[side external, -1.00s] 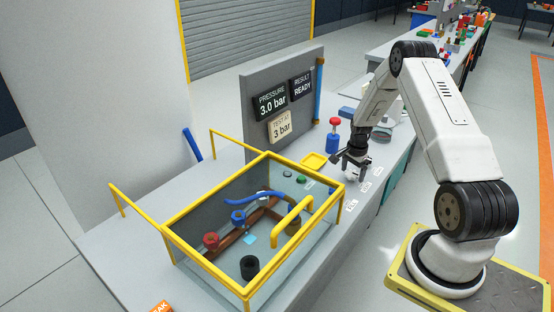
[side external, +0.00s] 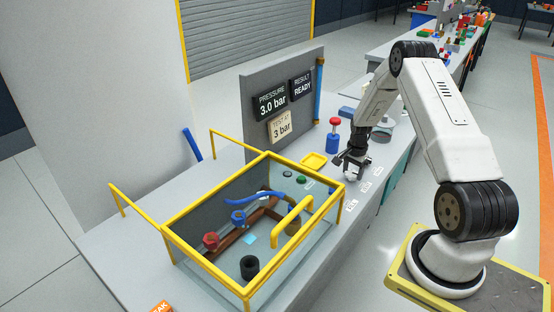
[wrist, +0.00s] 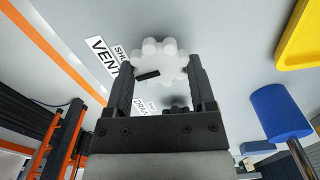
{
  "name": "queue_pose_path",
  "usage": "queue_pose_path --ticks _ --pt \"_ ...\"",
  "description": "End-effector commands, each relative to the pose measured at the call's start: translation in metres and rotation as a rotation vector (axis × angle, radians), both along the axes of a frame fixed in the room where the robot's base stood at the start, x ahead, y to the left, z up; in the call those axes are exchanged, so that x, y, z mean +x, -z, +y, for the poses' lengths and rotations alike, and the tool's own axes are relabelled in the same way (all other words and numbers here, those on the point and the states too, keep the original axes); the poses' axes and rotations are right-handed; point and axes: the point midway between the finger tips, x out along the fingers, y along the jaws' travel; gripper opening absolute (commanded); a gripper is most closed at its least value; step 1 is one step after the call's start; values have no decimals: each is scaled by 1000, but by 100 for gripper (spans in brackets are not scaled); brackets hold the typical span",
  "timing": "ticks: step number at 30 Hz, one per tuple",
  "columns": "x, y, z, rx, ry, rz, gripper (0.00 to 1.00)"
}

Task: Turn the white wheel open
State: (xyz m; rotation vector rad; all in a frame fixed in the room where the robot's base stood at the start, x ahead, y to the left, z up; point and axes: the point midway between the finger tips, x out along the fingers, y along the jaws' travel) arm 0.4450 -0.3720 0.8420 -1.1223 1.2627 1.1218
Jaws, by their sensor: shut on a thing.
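The white wheel (wrist: 160,58) has a lobed rim and a dark bar mark on its face. It sits between the two fingers of my gripper (wrist: 162,70) in the wrist view. My gripper is shut on the wheel, with a finger on its left and right sides. In the side view my gripper (side external: 352,174) points down at the bench, just right of the yellow-framed tank, and largely hides the wheel. A label reading VENT (wrist: 103,57) lies left of the wheel, beside another label partly reading SHU.
The yellow-framed glass tank (side external: 208,262) stands to the left. A yellow tray (side external: 313,160) and a blue pump with a red knob (side external: 332,142) are close behind my gripper. The panel reads 3.0 bar and READY (side external: 302,87). Several labels (side external: 365,186) lie along the bench edge.

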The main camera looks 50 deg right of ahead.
Motion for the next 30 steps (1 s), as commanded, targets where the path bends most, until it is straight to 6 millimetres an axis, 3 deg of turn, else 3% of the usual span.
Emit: queue_pose_path --ticks 30 --pt "2 0 1 2 -924 0 12"
